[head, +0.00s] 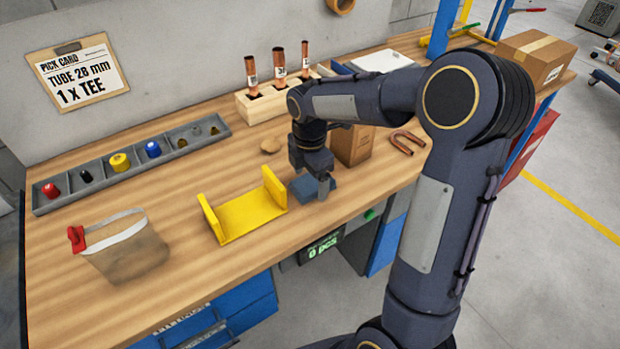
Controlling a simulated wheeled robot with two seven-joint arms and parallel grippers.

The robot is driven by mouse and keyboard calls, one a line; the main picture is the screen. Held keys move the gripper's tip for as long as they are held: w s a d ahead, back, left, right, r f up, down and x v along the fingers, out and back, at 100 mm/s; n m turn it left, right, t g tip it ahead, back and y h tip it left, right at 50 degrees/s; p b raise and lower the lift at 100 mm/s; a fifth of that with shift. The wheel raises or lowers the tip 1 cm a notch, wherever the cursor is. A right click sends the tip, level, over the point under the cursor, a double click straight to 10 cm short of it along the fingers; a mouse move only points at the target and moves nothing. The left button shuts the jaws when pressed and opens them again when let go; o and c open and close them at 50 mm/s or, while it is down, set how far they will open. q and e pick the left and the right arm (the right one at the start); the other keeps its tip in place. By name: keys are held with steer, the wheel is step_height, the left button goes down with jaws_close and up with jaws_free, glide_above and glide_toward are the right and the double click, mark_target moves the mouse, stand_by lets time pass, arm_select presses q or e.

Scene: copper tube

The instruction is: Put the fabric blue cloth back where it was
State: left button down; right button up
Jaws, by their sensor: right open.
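The blue cloth (301,188) lies on the wooden workbench (160,290), just right of the yellow bracket. My right gripper (323,188) points down directly over the cloth's right part, with its fingers at or just above it. The right gripper is open; whether its fingers touch the cloth cannot be told. The gripper hides part of the cloth. My left gripper is not in view.
A yellow bracket (250,216) stands left of the cloth. A brown box (352,145) and a bent copper tube (408,142) are to its right. Behind stands a wooden block (262,105) with copper tubes. A pouch (128,255) and parts tray (100,183) are at left.

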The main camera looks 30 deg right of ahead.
mark_target(310, 182)
step_height(310, 182, up, 11)
steer(key=s+a+f+m+t+y, duration=0.2)
steer(key=s+a+m, duration=0.1)
steer(key=s+m, duration=0.7)
steer(key=s+a+f+m+t+y, duration=0.1)
steer(key=s+a+m+t, duration=0.2)
steer(key=s+m, duration=0.7)
steer(key=shift+s+a+f+m+t+y, duration=0.3)
steer(key=shift+s+a+f+y, duration=0.1)
steer(key=shift+s, duration=0.65)
